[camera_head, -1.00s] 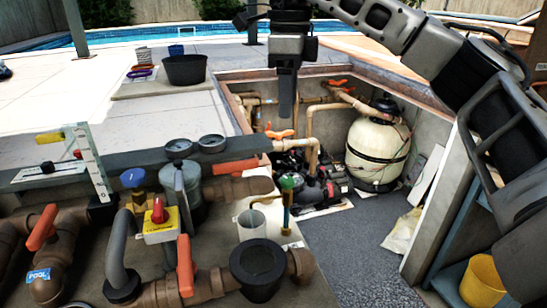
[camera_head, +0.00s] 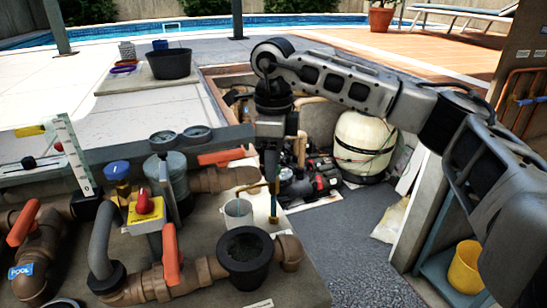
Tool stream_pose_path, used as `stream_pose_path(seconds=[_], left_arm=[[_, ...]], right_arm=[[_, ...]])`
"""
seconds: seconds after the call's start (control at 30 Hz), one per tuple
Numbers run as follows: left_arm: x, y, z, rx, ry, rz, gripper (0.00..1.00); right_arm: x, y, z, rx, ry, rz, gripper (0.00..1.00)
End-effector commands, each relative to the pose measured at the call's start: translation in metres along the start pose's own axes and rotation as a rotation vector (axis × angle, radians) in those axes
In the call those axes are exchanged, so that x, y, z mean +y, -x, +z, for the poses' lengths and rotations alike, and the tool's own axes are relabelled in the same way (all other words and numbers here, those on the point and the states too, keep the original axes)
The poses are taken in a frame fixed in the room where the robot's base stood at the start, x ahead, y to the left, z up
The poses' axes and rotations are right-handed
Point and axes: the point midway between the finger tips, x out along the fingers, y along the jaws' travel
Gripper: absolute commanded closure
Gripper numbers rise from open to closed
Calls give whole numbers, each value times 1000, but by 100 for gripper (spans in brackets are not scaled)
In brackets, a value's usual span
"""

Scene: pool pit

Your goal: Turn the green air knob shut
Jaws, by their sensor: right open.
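The green air knob (camera_head: 286,173) tops a thin brass stem (camera_head: 274,207) beside a clear cup (camera_head: 238,213) on the pipe deck. Only a sliver of its green shows; my right gripper hides most of it. My right gripper (camera_head: 271,178) points straight down at the knob, its fingers overlapping it in the camera_head view. It is open. I cannot tell whether the fingers touch the knob or stand around it. My left gripper is not in view.
A black open pot (camera_head: 245,253) and brown pipes with orange handles (camera_head: 171,255) stand near the stem. A red knob on a yellow box (camera_head: 145,205) is to the left. The pit behind holds a cream filter tank (camera_head: 364,145) and a black pump (camera_head: 315,178).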

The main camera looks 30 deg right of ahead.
Motion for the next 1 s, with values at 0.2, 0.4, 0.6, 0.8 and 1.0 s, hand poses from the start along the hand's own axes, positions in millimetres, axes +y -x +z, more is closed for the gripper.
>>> stream_pose_path(seconds=[0.2,0.4,0.6,0.8,1.0], left_arm=[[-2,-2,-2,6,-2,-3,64],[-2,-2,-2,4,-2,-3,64],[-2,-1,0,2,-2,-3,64],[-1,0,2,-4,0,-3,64],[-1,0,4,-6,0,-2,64]], right_arm=[[0,-1,0,0,0,-1,51],[0,-1,0,0,0,0,93],[0,-1,0,0,-3,0,96],[0,-1,0,0,-46,0,96],[0,-1,0,0,-163,0,96]])
